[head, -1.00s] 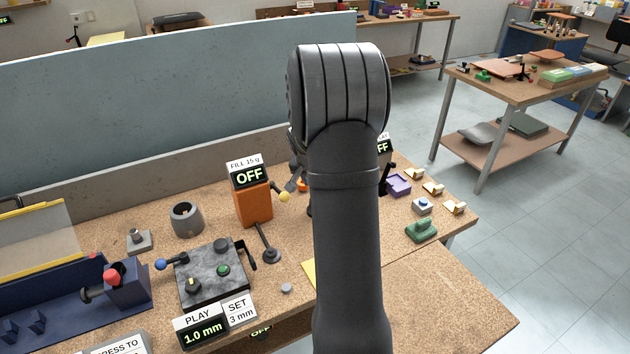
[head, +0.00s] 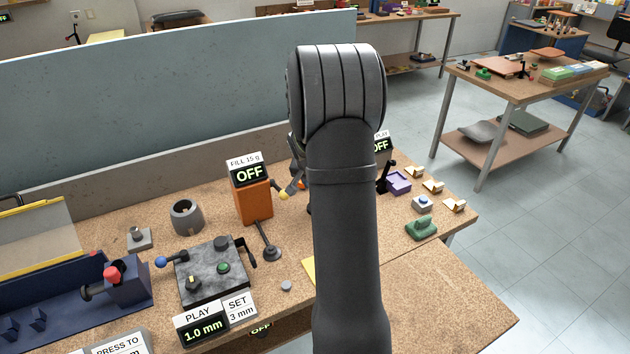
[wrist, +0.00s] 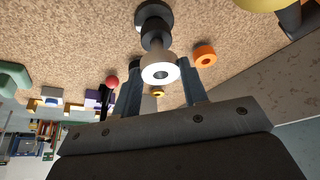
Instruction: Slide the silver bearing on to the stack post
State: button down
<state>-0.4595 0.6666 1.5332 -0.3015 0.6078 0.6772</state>
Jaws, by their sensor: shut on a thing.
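In the head view my arm hides the bearing, the post and most of the gripper.
An orange ring (wrist: 205,55) lies close beside the fingers. In the head view, an orange box with an OFF display (head: 253,201), a grey cup (head: 187,217) and a control panel (head: 213,273) stand left of the arm. A purple tray (head: 398,182) and green object (head: 421,228) are right.

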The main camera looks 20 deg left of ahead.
jog(key=shift+f, duration=1.55)
jog(key=c, duration=0.8)
grip_release()
jog(key=shift+o, duration=0.2)
jog(key=v, duration=1.7)
jog(key=shift+s, duration=0.15)
jog(key=x, duration=1.7)
jog(key=shift+f, duration=0.1)
jog(key=shift+w, duration=0.2)
